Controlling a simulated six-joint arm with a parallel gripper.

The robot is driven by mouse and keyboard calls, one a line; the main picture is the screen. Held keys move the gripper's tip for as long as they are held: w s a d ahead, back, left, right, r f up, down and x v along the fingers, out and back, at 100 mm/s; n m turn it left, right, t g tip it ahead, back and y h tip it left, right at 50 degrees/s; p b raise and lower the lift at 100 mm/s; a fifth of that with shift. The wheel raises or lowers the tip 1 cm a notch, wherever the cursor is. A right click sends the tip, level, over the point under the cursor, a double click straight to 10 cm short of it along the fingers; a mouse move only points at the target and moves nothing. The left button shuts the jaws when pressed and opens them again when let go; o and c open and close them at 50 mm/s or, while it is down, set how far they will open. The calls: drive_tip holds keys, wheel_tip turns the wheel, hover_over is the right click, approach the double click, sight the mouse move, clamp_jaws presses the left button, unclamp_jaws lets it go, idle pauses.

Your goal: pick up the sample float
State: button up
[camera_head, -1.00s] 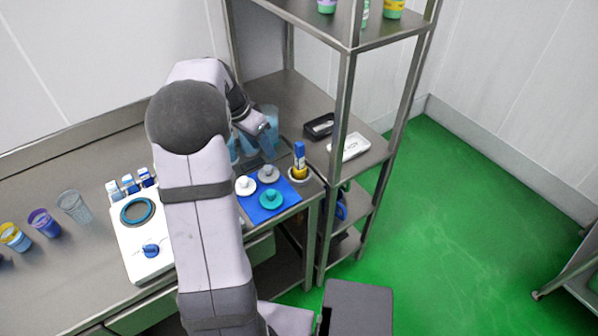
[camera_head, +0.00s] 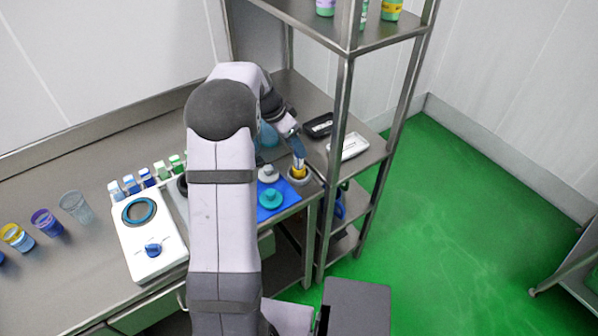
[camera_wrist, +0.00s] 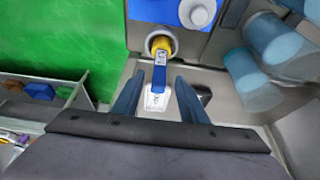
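The sample float (camera_head: 298,166) has a yellow lower part and a blue upper part. It stands upright in a small round holder (camera_head: 307,179) at the bench's right end. In the wrist view the float (camera_wrist: 161,58) shows its yellow part, a white label and a blue stem. My gripper (camera_wrist: 160,76) is open, its two blue fingers on either side of the float's blue stem with gaps visible. In the head view my gripper (camera_head: 297,143) is just above the float, partly covering its top.
A blue mat (camera_head: 282,203) with knobbed pieces lies left of the holder. Blue translucent beakers (camera_wrist: 270,42) stand close by.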

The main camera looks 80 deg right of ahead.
sight(299, 161)
drive_tip(key=shift+p+x, duration=1.05)
drive_tip(key=shift+x, duration=1.25)
drive_tip(key=shift+a, duration=0.2)
clamp_jaws()
